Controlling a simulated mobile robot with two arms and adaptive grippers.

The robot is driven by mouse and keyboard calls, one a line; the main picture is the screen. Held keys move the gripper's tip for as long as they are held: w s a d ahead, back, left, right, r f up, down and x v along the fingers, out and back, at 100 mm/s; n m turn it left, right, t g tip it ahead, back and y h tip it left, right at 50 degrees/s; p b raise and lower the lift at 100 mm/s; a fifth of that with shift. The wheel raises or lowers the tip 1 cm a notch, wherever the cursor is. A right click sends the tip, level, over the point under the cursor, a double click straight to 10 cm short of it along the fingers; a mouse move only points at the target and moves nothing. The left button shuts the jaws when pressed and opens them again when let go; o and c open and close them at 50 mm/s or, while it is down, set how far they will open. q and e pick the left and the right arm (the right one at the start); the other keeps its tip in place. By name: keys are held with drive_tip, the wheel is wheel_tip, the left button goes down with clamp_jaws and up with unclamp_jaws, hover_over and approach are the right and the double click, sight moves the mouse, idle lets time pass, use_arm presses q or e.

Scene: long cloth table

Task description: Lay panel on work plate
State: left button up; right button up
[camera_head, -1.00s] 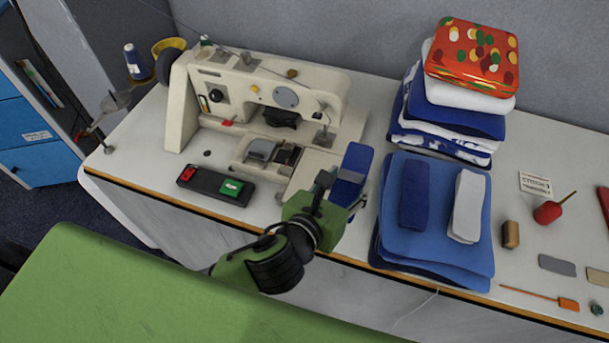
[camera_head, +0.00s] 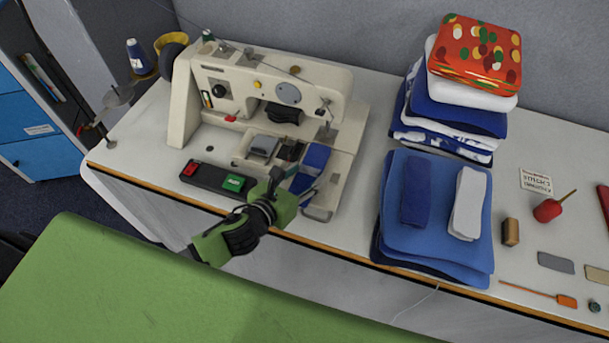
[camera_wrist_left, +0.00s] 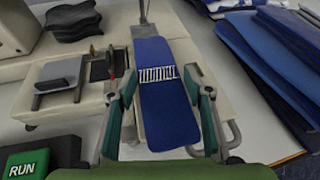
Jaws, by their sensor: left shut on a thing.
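The panel, a narrow dark blue cloth piece (camera_head: 312,160), is in my left gripper (camera_head: 293,186) at the front right of the sewing machine. In the left wrist view the panel (camera_wrist_left: 168,112) lies lengthwise between the two fingers (camera_wrist_left: 166,90), with a white striped mark across its middle. The work plate, the cream machine bed (camera_head: 345,172), is under and around the panel. Its bare edge shows right of the panel in the wrist view (camera_wrist_left: 222,112). I cannot tell whether the panel touches it. My right gripper is not in view.
The sewing machine (camera_head: 270,90) rises behind the panel. A switch box (camera_head: 210,178) with red and green buttons is to the left.

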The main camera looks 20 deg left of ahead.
use_arm(q)
drive_tip(key=shift+f, duration=0.25)
drive_tip(key=o, duration=1.5)
drive_tip(key=shift+c, duration=0.2)
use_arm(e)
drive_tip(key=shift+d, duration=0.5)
use_arm(q)
drive_tip(key=shift+s+r, duration=0.1)
drive_tip(key=b+v, duration=0.1)
drive_tip(key=v, duration=1)
drive_tip(key=shift+s+r+b, duration=0.25)
drive_tip(key=shift+s+b, duration=0.1)
drive_tip(key=shift+b, duration=0.05)
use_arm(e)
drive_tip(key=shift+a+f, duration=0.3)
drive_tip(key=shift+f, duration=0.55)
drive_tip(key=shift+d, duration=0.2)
